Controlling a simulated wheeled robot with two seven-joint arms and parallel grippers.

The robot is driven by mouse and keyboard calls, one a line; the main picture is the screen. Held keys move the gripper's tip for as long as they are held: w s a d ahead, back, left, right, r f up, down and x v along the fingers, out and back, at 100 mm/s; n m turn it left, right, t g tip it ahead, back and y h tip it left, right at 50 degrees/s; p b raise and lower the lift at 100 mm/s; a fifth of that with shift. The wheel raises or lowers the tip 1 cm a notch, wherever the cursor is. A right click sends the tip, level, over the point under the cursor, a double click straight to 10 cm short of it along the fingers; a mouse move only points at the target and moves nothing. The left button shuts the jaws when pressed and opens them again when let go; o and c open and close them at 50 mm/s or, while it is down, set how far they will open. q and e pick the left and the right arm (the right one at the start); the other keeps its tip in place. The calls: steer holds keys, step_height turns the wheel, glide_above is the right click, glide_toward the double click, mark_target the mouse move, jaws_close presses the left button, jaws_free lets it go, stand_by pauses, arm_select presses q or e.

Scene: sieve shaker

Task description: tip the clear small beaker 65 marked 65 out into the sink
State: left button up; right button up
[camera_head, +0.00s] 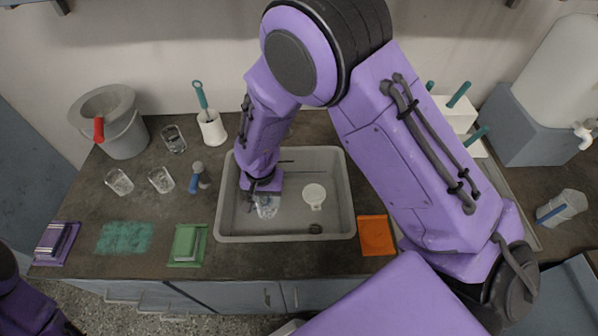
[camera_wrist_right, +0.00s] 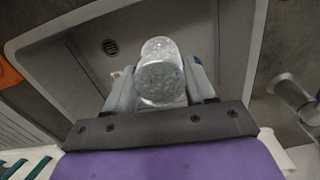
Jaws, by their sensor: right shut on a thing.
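The grey sink (camera_head: 226,215) is set in the dark counter, in the middle of the head view. My right gripper (camera_head: 264,192) reaches down over its left part. It is shut on a small clear beaker (camera_head: 267,209), which hangs over the basin. In the right wrist view the beaker (camera_wrist_right: 161,78) sits between the two fingers of my right gripper (camera_wrist_right: 160,92), with one round end facing the camera. I cannot read its marking or tell its exact tilt or contents. My left gripper is not in view; only part of my left arm shows at the lower left.
Three clear glasses (camera_head: 119,182) (camera_head: 161,180) (camera_head: 174,139) stand left of the sink, near a grey bucket (camera_head: 122,134) and a blue-handled tool (camera_head: 196,183). A white round item (camera_head: 314,194) lies in the sink. An orange cloth (camera_head: 376,235) lies to its right.

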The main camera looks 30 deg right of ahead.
mark_target(266, 210)
steer(key=s+m+p, duration=0.1)
steer(key=p, duration=0.1)
steer(key=s+a+r+m+p, duration=0.1)
steer(key=p, duration=0.1)
steer(key=shift+s+a+m, duration=0.1)
steer(key=shift+s+m, duration=0.1)
steer(key=shift+m, duration=0.2)
steer(key=shift+s+a+f+m+p, duration=0.15)
steer(key=shift+s+f+m+p, duration=0.15)
steer(key=shift+s+m, duration=0.1)
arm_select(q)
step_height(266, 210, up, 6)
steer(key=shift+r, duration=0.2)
arm_select(e)
steer(key=shift+w, duration=0.1)
steer(key=shift+f, duration=0.1)
